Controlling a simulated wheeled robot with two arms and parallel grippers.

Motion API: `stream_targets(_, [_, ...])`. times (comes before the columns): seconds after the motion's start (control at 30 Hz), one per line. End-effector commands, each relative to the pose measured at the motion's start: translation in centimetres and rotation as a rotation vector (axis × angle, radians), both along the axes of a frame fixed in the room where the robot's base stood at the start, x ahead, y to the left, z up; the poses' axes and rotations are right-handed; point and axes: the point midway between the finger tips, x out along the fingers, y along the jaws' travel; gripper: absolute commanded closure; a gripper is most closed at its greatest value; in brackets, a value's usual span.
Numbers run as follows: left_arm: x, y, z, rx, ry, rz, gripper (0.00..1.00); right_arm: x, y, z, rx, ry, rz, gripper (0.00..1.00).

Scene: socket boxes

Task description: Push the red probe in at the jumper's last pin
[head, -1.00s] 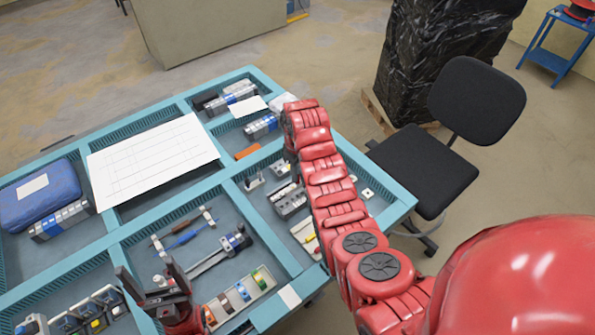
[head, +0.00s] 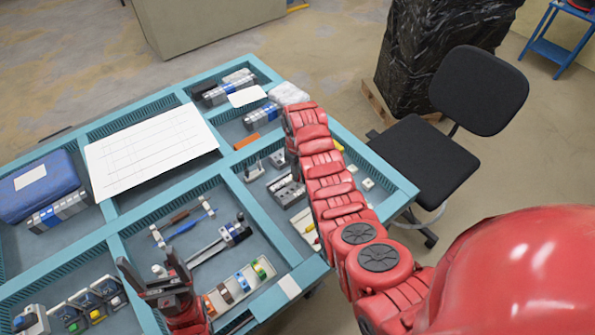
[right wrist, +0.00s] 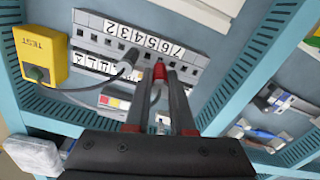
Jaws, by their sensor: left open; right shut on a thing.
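In the right wrist view my right gripper (right wrist: 160,88) is shut on the red probe (right wrist: 159,72), whose red end is at the lower edge of a grey terminal strip (right wrist: 200,62) with number labels. I cannot tell whether its tip is inside a socket. A grey probe (right wrist: 127,62) stands at the strip to its left, with a cable toward a yellow TEST box (right wrist: 42,55). I cannot make out the jumper or its last pin for certain. In the head view my right arm hides its gripper. My left gripper (head: 158,275) is open and empty above the front trays.
The blue-framed table (head: 230,165) has several compartments. A white sheet (head: 150,150) and a blue case (head: 40,185) lie at left. A black chair (head: 425,160) stands off the right edge.

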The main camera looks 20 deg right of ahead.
Motion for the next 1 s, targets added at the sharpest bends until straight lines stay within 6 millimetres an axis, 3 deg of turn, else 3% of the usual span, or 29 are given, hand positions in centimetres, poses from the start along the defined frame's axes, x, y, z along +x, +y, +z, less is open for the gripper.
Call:
stream_targets(0.8, [0.00,0.00,-0.77,0.000,0.000,0.000,0.18,0.01,0.07,-0.34,-0.001,0.001,0.000,1.00])
stream_targets(0.83, [-0.01,0.00,-0.76,0.000,0.000,0.000,0.18,0.01,0.08,-0.34,-0.001,0.001,0.000,0.82])
stream_targets(0.93, [0.00,0.00,-0.76,0.000,0.000,0.000,0.18,0.01,0.08,-0.34,-0.001,0.001,0.000,1.00])
stream_targets(1.0, [0.00,0.00,-0.76,0.000,0.000,0.000,0.18,0.01,0.08,-0.34,0.000,0.000,0.000,1.00])
